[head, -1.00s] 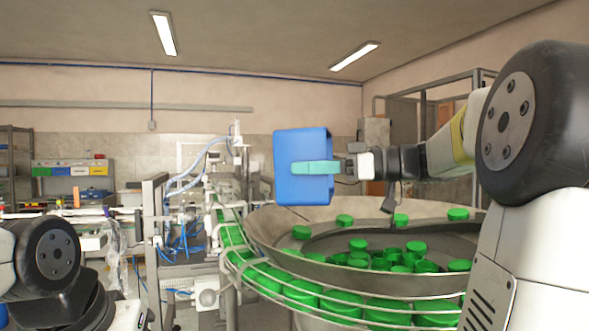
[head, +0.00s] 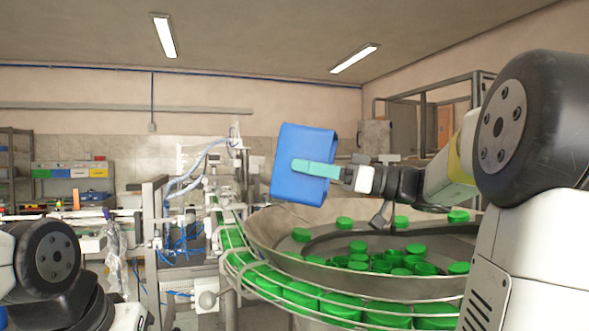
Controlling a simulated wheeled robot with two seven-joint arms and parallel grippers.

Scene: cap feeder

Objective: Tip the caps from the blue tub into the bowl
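The blue tub (head: 288,150) is in the air above the left rim of the bowl, tilted a little. My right gripper (head: 315,169) is shut on the tub, with a teal finger lying along its side. The inside of the tub is hidden, so I cannot tell what it holds. The wide metal bowl (head: 270,238) stands below and to the right. Several green caps (head: 358,247) lie in its middle and on its ledge. My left arm shows at the lower left, but its gripper is outside the view.
A curved rail track (head: 285,283) filled with green caps runs around the front of the bowl. Machinery with blue hoses (head: 190,165) stands left of the tub. A metal frame (head: 425,110) stands behind the bowl. The air around the tub is clear.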

